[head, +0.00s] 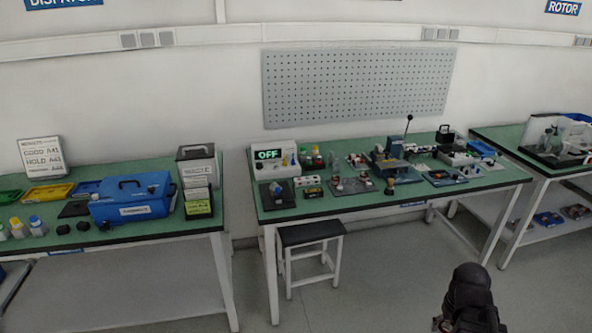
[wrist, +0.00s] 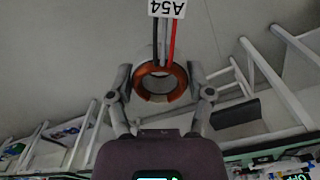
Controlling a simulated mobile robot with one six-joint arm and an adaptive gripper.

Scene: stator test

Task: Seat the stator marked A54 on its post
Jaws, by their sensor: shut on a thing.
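The stator marked A54 (wrist: 181,85) is a copper-coloured ring in the wrist view. Black and red leads run up from it to a white tag reading A54 (wrist: 167,9), which appears upside down. My gripper (wrist: 160,80) is shut on the stator, with one finger on each side of the ring. The ring's middle is open, with grey floor behind it. The stator is not visible in the head view. The post cannot be made out for certain among the small items on the middle bench (head: 425,199).
A display reading OFF (head: 268,154) stands on the middle bench's left end, with several small devices to its right. A stool (head: 311,236) is in front. The left bench holds a blue case (head: 132,198). Open floor (head: 385,275) lies before the middle bench.

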